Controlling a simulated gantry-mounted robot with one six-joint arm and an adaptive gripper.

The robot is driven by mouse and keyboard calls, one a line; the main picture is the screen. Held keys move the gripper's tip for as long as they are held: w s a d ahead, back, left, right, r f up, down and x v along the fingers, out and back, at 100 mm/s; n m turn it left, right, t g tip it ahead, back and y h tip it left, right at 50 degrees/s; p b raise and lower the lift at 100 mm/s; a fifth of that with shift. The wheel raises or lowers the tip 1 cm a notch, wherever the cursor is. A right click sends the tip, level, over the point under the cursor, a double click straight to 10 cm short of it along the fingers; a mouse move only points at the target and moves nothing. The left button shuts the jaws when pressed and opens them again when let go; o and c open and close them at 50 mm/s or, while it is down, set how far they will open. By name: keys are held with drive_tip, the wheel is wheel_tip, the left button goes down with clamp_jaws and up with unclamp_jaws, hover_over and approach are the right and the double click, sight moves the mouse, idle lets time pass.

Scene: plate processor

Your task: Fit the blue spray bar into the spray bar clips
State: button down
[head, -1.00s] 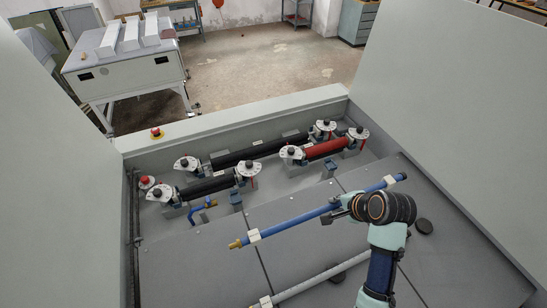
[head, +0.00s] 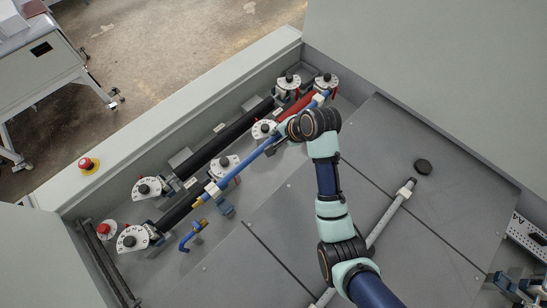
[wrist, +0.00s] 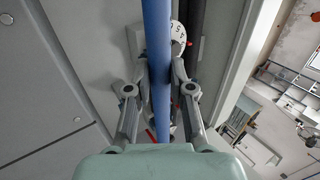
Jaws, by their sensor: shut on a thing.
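The blue spray bar (head: 246,163) is a long thin blue tube with a white block near each end and a brass-coloured tip at its lower left end. My gripper (head: 282,136) is shut on it near the middle. In the wrist view, the bar (wrist: 158,40) runs lengthwise between the fingers of my gripper (wrist: 160,72). The bar appears held above the roller trough, along the front of the rollers. The other clip is hidden by my arm or the bar. I see no seated contact.
Black rollers (head: 228,135) with white dial plates (head: 148,189) lie behind the bar. A red button (head: 88,165) sits on the rim.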

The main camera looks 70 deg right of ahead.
wheel_tip(320, 180, down, 15)
drive_tip(key=b, duration=0.1)
drive_tip(key=shift+w, duration=0.1)
drive_tip(key=shift+f+b, duration=0.25)
drive_tip(key=shift+b, duration=0.1)
drive_tip(key=c, duration=1)
unclamp_jaws()
drive_tip(key=shift+f, duration=0.1)
drive_tip(key=p+v, duration=0.2)
drive_tip(key=v, duration=1)
drive_tip(key=shift+r, duration=0.4)
